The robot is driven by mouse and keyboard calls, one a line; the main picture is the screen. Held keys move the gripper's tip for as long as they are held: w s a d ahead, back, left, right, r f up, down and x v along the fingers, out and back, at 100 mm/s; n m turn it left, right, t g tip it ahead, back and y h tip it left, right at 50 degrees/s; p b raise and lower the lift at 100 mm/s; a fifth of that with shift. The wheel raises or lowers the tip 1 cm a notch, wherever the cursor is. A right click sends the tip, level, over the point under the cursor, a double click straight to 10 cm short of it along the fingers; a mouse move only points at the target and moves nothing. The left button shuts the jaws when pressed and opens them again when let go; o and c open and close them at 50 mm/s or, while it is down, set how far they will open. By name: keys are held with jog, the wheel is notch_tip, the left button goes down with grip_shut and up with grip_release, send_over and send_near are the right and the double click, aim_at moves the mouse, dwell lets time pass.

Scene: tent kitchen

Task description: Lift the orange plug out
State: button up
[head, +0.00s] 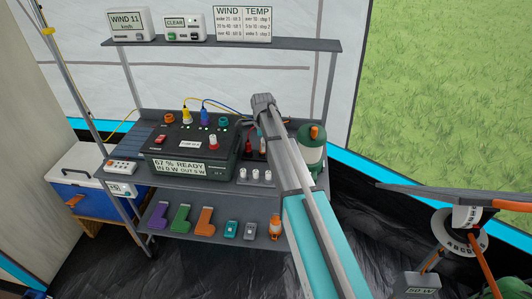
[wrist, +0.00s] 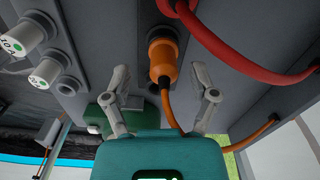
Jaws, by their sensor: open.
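My gripper (wrist: 161,70) is open, with one finger on each side of the plug. Neither finger visibly grips it, and I cannot tell how far apart in depth they are. In the head view my arm hides the gripper, and I cannot make out this plug for certain.
A thick red cable (wrist: 225,50) loops close to the plug's right. In the head view a dark power box (head: 187,145) stands on the shelf, and a green and white canister (head: 311,158) is right of my arm.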

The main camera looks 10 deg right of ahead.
jog(key=shift+f+b, duration=0.45)
jog(key=shift+f, duration=0.25)
grip_shut()
dwell(0.3)
